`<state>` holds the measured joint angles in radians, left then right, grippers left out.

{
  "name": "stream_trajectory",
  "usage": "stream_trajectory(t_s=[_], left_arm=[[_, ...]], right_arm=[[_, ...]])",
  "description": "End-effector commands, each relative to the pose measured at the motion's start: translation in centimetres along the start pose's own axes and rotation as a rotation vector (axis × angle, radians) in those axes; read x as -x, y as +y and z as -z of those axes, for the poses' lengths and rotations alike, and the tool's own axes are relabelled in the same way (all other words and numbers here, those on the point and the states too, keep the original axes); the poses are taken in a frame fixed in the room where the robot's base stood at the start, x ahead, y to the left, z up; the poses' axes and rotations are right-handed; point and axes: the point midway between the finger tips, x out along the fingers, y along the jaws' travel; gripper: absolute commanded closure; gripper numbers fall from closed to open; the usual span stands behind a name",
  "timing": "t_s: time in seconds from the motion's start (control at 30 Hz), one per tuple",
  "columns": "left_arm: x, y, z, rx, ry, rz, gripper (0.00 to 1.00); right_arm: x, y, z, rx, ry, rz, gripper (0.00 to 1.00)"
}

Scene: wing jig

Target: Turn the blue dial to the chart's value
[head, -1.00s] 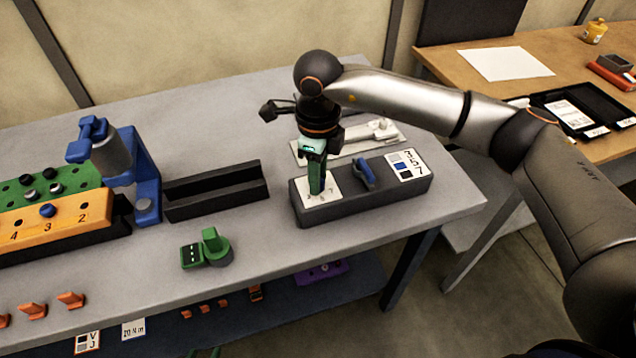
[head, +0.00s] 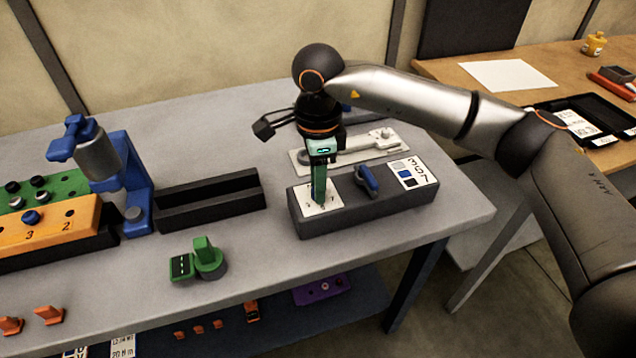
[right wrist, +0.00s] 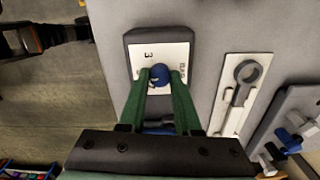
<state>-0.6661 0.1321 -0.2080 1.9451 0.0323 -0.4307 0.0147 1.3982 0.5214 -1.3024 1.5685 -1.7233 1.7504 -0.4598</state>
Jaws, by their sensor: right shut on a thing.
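The blue dial (right wrist: 159,76) sits on a white number plate (head: 335,201) at the left end of a dark block (head: 350,217). In the right wrist view it is between the two green fingers of my right gripper (right wrist: 159,78), which are shut on it. In the head view my right gripper (head: 319,200) points straight down and hides the dial. A 3 shows on the plate; which number the dial points to is unclear. The chart (head: 413,172) at the block's right end lists 3, 5 and 7 beside coloured squares; the blue square seems level with 5. My left gripper is not in view.
A blue handle (head: 366,180) stands on the block between plate and chart. A wrench lies on a pale board (head: 375,152) behind. To the left are an empty black trough (head: 208,198), a green knobbed item (head: 207,259) and a blue stand (head: 136,185). The table's front right is clear.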

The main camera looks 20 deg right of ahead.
Motion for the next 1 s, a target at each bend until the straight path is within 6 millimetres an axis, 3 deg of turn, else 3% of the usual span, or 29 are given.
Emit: stream_trajectory(t_s=[0.33, 0.37, 0.63, 1.0], left_arm=[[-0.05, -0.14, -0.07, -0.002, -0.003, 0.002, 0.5], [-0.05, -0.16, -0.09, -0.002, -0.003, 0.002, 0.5], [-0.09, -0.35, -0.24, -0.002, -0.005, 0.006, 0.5], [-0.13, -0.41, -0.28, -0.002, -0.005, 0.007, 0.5]], right_arm=[[0.09, -0.03, -0.03, 0.002, -0.002, 0.001, 1.0], [0.09, -0.03, -0.03, 0.002, -0.002, 0.001, 0.67], [0.05, -0.02, -0.02, 0.001, -0.001, 0.001, 0.38], [0.97, -0.06, -0.04, 0.001, -0.002, 0.002, 0.38]])
